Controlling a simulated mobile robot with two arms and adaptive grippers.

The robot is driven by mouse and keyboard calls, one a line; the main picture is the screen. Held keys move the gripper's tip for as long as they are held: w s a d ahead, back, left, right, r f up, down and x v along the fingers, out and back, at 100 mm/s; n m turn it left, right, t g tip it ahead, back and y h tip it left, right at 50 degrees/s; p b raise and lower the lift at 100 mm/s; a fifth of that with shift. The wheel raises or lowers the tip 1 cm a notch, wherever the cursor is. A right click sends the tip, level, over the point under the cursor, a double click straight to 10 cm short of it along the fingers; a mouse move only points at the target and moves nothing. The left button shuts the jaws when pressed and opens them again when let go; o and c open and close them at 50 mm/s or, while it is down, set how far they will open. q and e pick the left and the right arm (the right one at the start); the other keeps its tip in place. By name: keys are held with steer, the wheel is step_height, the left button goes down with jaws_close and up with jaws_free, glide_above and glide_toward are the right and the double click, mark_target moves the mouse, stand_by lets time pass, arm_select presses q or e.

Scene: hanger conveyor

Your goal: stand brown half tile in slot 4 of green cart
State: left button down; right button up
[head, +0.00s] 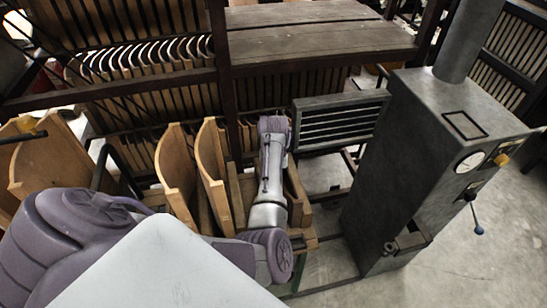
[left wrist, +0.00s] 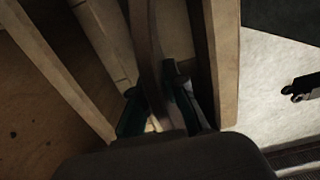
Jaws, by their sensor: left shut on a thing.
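In the left wrist view my left gripper (left wrist: 160,108) is shut on a brown half tile (left wrist: 147,45), seen edge-on between the dark fingers. Wooden slats or tile edges stand on both sides of it, one close on the right (left wrist: 221,60). In the head view my left arm reaches over the right end of a wooden cart rack (head: 297,195) and hides the gripper and the held tile. Two curved brown tiles (head: 176,170) (head: 212,165) stand upright in the rack left of the arm. Slot numbers are not readable, and the tile's lower end is hidden.
A dark metal stove-like cabinet (head: 400,165) with a gauge and levers stands to the right. A louvred panel (head: 340,122) is behind the cart. More curved tiles stand at the far left (head: 50,155). A shelf (head: 310,40) spans the back. Floor at lower right is clear.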

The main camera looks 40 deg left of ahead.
arm_select(q)
steer(key=shift+s+d+f, duration=0.1)
steer(key=shift+s+f, duration=0.05)
steer(key=shift+f, duration=0.1)
steer(key=c, duration=1.2)
jaws_free()
steer(key=shift+f, duration=0.1)
steer(key=shift+o, duration=0.3)
steer(key=shift+f, duration=0.1)
step_height(320, 180, up, 12)
steer(key=shift+r, duration=0.15)
